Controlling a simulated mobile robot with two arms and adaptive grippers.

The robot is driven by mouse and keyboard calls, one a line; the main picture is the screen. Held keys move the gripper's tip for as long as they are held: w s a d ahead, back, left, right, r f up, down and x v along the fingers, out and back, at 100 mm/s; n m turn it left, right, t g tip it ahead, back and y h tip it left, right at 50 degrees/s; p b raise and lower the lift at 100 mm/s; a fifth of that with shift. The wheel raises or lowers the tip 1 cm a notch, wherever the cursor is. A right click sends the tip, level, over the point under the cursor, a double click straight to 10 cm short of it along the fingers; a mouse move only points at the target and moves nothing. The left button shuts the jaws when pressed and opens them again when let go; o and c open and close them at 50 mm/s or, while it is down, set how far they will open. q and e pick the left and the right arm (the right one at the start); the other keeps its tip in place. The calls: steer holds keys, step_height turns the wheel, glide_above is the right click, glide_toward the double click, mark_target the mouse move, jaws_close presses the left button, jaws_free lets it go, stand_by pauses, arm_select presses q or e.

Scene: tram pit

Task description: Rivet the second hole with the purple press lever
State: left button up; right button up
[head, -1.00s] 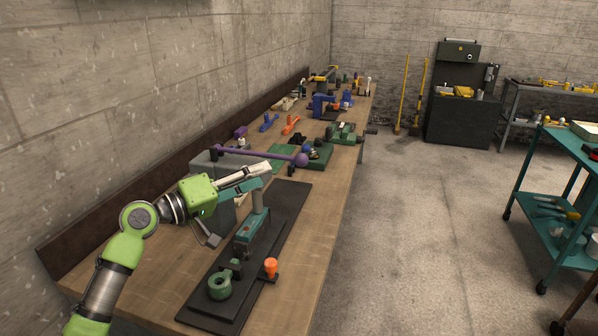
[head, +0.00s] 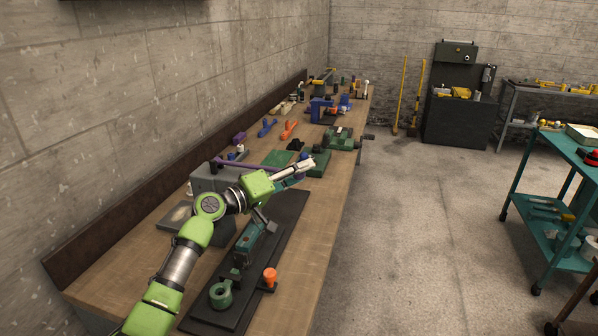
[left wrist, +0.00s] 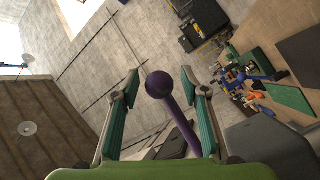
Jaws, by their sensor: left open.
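The purple press lever (head: 236,164) runs from the grey press body (head: 208,180) to the right, behind my left gripper (head: 304,168). In the left wrist view its round purple knob (left wrist: 159,84) and shaft show between the two fingers of my left gripper (left wrist: 160,73). The gripper is open, with visible gaps on both sides of the knob. A teal tool (head: 246,242) stands on a black base plate (head: 286,215) below my arm. I cannot make out the holes to be riveted. My right gripper is in neither view.
A green ring-shaped part (head: 220,294) and an orange-topped part (head: 270,275) are at the near end of the base plate. A green vise (head: 342,140) and several tools stand farther along the bench. A teal cart (head: 560,160) stands right, across clear floor.

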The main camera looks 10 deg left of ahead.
arm_select(q)
jaws_close()
steer(key=shift+r+n, duration=0.4)
steer(key=shift+r, duration=0.45)
steer(key=a+r+n+t+y+b, duration=0.1)
steer(key=a+r+n+t, duration=0.2)
steer(key=r, duration=0.6)
steer(key=a+r+n+t+b, duration=0.1)
steer(key=a+r+n+t, duration=0.3)
steer(key=a+r+n, duration=0.3)
steer(key=shift+w+a+r+n+y, duration=0.15)
steer(key=shift+a+r+n+y, duration=0.2)
steer(key=shift+r+n, duration=0.75)
steer(key=shift+d, duration=0.1)
